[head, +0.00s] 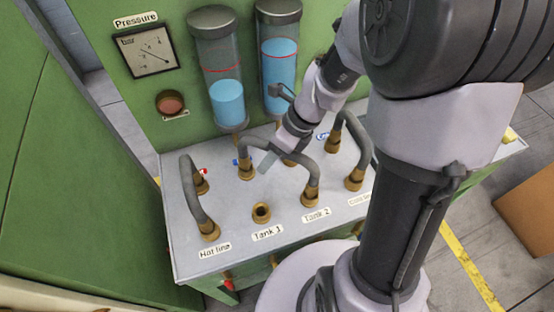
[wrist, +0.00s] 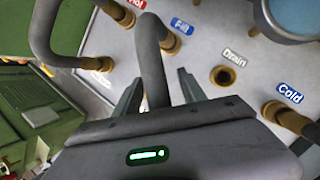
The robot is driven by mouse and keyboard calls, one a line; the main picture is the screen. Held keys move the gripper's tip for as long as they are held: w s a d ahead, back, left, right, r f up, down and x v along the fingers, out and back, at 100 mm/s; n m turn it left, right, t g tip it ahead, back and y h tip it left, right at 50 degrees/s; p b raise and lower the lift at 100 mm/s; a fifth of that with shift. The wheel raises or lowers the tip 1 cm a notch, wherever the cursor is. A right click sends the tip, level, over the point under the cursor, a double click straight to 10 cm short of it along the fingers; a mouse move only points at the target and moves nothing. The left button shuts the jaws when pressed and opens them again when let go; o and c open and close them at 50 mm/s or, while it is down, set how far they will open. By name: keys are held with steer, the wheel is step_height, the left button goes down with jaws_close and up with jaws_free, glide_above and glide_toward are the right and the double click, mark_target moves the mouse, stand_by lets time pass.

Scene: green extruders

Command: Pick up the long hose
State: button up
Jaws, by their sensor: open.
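The long hose, a thick grey arch with brass ends, appears to be the middle one (head: 312,174). It runs from the Tank 2 fitting at the front to a rear fitting marked Fill in the wrist view. My gripper (head: 269,158) is over the middle of this hose, and hides part of it in the head view. In the wrist view the hose (wrist: 151,60) passes between the two open fingers of my gripper (wrist: 158,92). Gaps show beside it there; I cannot tell whether either finger touches it.
A second hose (head: 188,190) arches at the left from Hot line, and a third (head: 357,140) at the right. The Tank 1 socket (head: 261,212) and Drain socket (wrist: 222,75) are empty. Two blue-filled tanks (head: 227,100) (head: 279,65) stand behind. A cardboard box (head: 525,205) lies right.

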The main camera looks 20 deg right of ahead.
jaws_close()
stand_by(0.3)
